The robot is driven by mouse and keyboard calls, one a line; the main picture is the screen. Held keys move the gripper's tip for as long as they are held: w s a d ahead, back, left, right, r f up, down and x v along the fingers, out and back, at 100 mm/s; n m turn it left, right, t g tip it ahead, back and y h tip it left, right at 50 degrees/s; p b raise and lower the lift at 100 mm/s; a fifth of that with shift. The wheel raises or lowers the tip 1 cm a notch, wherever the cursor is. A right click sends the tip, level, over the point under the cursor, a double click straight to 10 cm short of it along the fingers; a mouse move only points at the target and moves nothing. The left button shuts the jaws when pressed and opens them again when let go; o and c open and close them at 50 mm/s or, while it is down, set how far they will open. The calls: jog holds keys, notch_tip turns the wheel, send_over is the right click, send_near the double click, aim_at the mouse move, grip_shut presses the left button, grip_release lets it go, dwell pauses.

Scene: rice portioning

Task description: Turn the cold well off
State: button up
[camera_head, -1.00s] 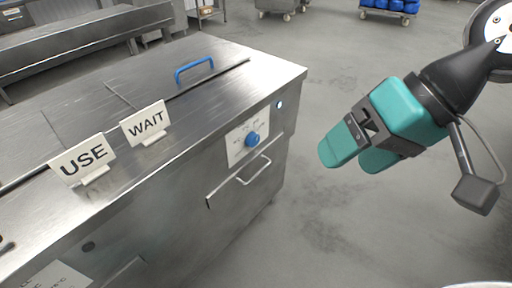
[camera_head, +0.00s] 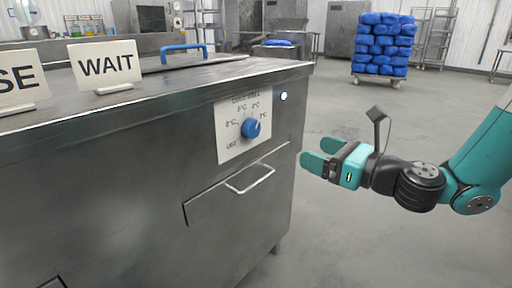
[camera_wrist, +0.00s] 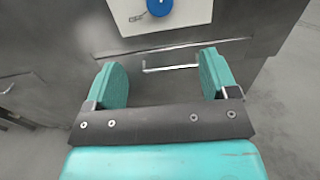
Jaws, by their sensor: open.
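The cold well (camera_head: 130,170) is a steel cabinet on the left in the head view. Its blue knob (camera_head: 251,128) sits on a white dial plate (camera_head: 232,146) with temperature marks. A small round light (camera_head: 284,96) glows to the upper right of the plate. My gripper (camera_head: 312,154) is open and empty, to the right of the cabinet's front and apart from the knob. In the wrist view, the blue knob (camera_wrist: 159,6) shows at the top edge, partly cut off, beyond my two teal fingers (camera_wrist: 163,82).
A drawer handle (camera_head: 250,179) sticks out below the dial plate. A blue lid handle (camera_head: 184,52) and a WAIT sign (camera_head: 106,64) are on the top. A cart of blue bags (camera_head: 383,47) stands far behind. The floor at right is clear.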

jog(key=p, duration=1)
send_near(255, 130)
jog(key=p+x, duration=0.3)
jog(key=x, duration=0.6)
jog(key=shift+w+a, duration=0.2)
jog(key=shift+a, duration=0.1)
jog(key=c, duration=0.9)
